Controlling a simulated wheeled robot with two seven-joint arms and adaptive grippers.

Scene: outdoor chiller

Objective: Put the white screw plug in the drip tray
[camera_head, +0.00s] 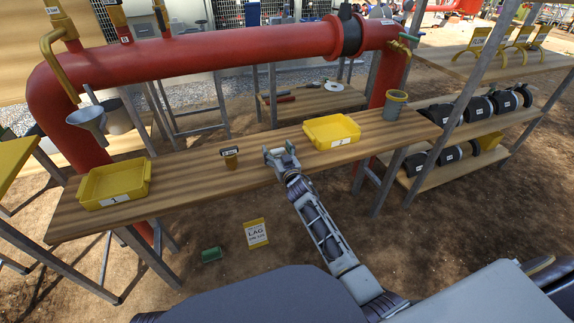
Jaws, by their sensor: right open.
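I cannot make out a white screw plug for certain in the head view. Two shallow yellow trays stand on the long wooden bench (200,178): one (112,184) at the left marked 1, one (331,132) right of the middle, also with a white label. I cannot tell which is the drip tray. My right gripper (279,150) is open over the bench, just left of the right-hand yellow tray and apart from it. No held thing shows in it. My left gripper is out of view.
A small brass-coloured piece with a dark tag (230,157) stands on the bench left of my gripper. A grey cup with a yellow rim (393,107) stands at the right. A red pipe (210,57) runs behind. A green cylinder (211,254) lies on the ground.

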